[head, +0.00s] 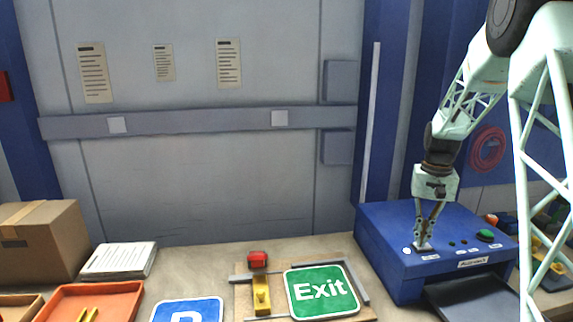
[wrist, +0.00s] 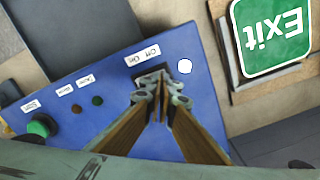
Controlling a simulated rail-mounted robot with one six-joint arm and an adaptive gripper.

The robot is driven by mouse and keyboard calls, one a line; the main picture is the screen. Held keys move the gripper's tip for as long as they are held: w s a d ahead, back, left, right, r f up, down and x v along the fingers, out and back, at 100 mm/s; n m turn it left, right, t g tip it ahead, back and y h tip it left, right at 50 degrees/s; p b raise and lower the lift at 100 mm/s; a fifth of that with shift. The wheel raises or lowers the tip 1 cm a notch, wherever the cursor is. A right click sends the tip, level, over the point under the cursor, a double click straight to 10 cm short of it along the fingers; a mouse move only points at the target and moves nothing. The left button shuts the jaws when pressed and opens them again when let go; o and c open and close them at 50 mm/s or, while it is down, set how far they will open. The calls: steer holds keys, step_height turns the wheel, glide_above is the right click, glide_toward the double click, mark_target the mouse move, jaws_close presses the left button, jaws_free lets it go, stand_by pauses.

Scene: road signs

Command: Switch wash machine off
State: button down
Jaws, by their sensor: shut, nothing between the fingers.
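The wash machine is a blue box (head: 385,228) at the right of the head view; its blue top (wrist: 75,70) fills much of the wrist view. My gripper (head: 423,245) points down at the panel and its fingers are shut with nothing between them. In the wrist view the fingertips (wrist: 161,88) are over a dark switch plate (wrist: 150,75) beside the "Off On" label (wrist: 142,55). The fingers hide most of the switch, so I cannot tell its position or whether they touch it. A white round light (wrist: 184,66) sits next to it.
The panel also has a big green button (head: 485,234) and small red (wrist: 97,100) and dark green (wrist: 78,108) buttons. A green Exit sign (head: 321,292) lies on a fixture left of the machine. An orange tray (head: 60,300) and cardboard box (head: 40,245) are farther left.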

steer(key=shift+f, duration=0.3)
steer(key=shift+r, duration=0.15)
stand_by(0.4)
steer(key=shift+r+p, duration=1.9)
steer(key=shift+r, duration=1.5)
